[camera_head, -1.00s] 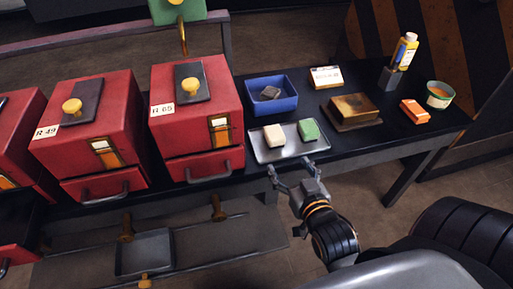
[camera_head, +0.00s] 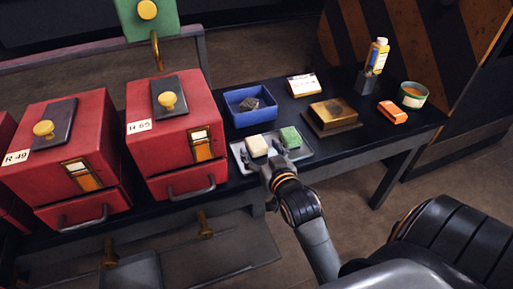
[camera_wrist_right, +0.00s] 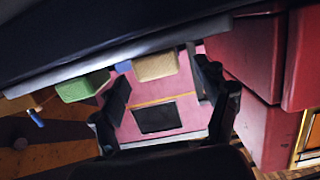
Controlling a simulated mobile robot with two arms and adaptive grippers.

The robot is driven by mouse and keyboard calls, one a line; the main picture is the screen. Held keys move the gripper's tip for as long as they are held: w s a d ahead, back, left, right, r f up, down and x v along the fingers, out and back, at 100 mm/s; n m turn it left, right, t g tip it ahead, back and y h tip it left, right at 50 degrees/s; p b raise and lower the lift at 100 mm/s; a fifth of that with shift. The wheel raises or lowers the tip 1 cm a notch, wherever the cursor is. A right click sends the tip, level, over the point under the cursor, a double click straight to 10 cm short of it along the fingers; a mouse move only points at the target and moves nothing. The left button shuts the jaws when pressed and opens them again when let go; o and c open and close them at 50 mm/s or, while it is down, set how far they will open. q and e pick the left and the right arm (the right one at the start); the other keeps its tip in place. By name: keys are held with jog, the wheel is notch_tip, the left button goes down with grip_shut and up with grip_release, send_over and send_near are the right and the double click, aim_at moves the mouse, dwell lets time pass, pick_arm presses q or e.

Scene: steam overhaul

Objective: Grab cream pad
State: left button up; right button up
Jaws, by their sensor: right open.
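The cream pad (camera_head: 257,145) lies on the left half of a light grey tray (camera_head: 308,153) on the dark bench. A green pad (camera_head: 290,137) lies to its right on the same tray. My right gripper (camera_head: 275,163) is open at the tray's near edge, its fingers pointing toward the pads. In the right wrist view, the cream pad (camera_wrist_right: 157,67) shows ahead between the spread fingers of the right gripper (camera_wrist_right: 163,95), and the green pad (camera_wrist_right: 83,87) is to the left. I cannot tell whether a finger touches the tray. My left gripper is not in view.
A blue bin (camera_head: 237,116) with a grey lump stands behind the tray. A brass block (camera_head: 333,113), an orange box (camera_head: 392,112) and a tin (camera_head: 412,95) stand to the right. A red cabinet (camera_head: 160,135) stands close on the left.

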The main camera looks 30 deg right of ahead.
aim_at(259, 146)
jog(key=shift+b+x, duration=0.3)
jog(key=shift+x, duration=1.6)
jog(key=c, duration=1.3)
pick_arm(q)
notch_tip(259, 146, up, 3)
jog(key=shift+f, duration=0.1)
pick_arm(e)
jog(key=shift+c, duration=0.3)
